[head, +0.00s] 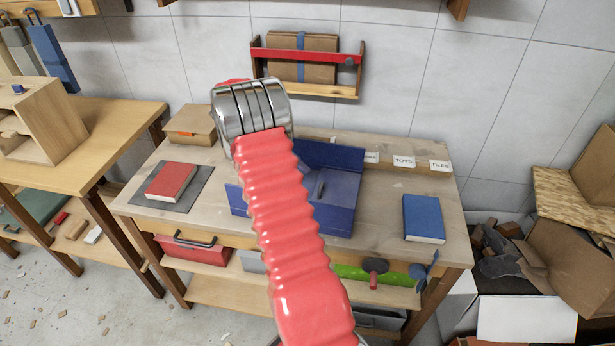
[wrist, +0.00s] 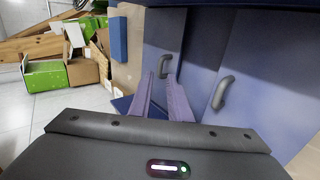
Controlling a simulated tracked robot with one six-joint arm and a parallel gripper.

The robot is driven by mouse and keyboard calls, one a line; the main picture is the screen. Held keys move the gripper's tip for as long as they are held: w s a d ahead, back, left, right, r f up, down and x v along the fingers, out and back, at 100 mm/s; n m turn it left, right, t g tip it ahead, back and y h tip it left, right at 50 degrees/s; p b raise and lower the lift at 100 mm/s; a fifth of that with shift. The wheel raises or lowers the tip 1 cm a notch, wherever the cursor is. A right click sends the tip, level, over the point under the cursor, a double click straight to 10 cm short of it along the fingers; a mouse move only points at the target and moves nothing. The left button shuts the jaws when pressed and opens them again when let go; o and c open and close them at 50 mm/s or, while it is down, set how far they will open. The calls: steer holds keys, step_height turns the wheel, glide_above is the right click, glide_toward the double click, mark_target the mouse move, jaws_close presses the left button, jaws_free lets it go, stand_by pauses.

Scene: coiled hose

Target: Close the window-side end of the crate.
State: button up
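A blue crate (head: 338,218) stands on the workbench, partly hidden behind my arm. A dark blue panel (head: 333,157) stands raised at its back, and a blue flap (head: 237,199) sticks out at its left. In the wrist view, blue panels carry two grey handles: one handle (wrist: 165,66) just beyond my fingertips, and another handle (wrist: 221,92) to the right. My gripper (wrist: 162,77) is open, its two purple fingers apart with nothing seen between them. I cannot tell whether it touches the nearer handle. In the head view my arm hides it. No window shows.
On the workbench (head: 388,205) lie a red book (head: 170,181) on a grey mat, a blue book (head: 423,218) and a cardboard box (head: 191,124). A wall shelf (head: 305,89) hangs behind. Cardboard boxes (head: 570,255) crowd the right. Bare bench top lies between crate and blue book.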

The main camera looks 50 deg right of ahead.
steer(key=v, duration=0.7)
steer(key=shift+w, duration=0.15)
steer(key=shift+r, duration=0.1)
steer(key=s+a+r+n+t, duration=0.2)
steer(key=a+r+n+t, duration=0.3)
steer(key=a, duration=0.5)
steer(key=s+a+r+n+t, duration=0.2)
steer(key=a+r+t, duration=0.1)
steer(key=a+r, duration=0.65)
steer(key=s+a+f+n+t+y, duration=0.1)
steer(key=s+a+n+t+y, duration=0.1)
steer(key=s+a, duration=0.5)
steer(key=s+a+f+n+t+y, duration=0.1)
steer(key=s+a+n+t+y, duration=0.1)
steer(key=s+a+n+t, duration=0.2)
steer(key=s+a, duration=0.3)
steer(key=a, duration=0.5)
steer(key=shift+f+t, duration=0.3)
